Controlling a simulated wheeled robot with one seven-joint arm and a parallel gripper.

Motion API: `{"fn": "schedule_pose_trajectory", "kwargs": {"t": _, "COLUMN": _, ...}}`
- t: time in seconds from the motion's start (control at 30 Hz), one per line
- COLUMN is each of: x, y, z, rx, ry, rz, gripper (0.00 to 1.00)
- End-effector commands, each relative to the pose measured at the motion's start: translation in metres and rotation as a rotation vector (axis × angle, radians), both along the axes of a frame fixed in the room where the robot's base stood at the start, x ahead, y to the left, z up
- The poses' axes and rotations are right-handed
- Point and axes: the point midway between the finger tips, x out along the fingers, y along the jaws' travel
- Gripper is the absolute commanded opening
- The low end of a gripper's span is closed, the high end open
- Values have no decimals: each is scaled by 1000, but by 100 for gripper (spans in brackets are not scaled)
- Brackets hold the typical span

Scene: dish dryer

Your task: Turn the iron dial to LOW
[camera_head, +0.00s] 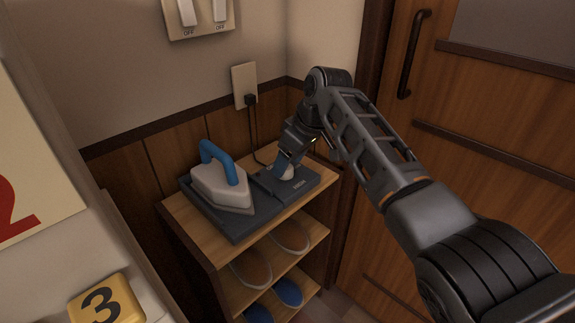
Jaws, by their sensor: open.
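The iron (221,187), white with a blue handle, rests on the left part of a dark base (239,228) on top of a small wooden shelf. The dial (287,174) is a small pale knob on the right part of the base, partly covered by my gripper. The word "HIGH" is printed to the right of it; I cannot see a "LOW" mark or read where the dial points. My gripper (282,168) reaches down at the dial with its jaws open. I cannot tell whether the fingers touch the dial.
The shelf (184,221) holds slippers below. A black cord runs from an outlet (244,84) down behind the base. Wall switches (200,14) are above. A wooden door (480,90) with a dark handle is at right. A yellow block marked 3 (107,303) is at lower left.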

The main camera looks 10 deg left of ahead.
Motion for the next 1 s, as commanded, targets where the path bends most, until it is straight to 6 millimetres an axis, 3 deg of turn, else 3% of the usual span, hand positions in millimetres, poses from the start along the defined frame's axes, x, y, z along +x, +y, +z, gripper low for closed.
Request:
{"fn": "schedule_pose_trajectory", "kwargs": {"t": 0.2, "x": 3, "y": 6, "z": -15, "rx": -1, "ry": -1, "rz": 1, "gripper": 69}}
{"fn": "schedule_pose_trajectory", "kwargs": {"t": 0.47, "x": 3, "y": 6, "z": -16, "rx": 0, "ry": -2, "rz": 1, "gripper": 69}}
{"fn": "schedule_pose_trajectory", "kwargs": {"t": 1.0, "x": 3, "y": 6, "z": -16, "rx": 0, "ry": -2, "rz": 1, "gripper": 18}}
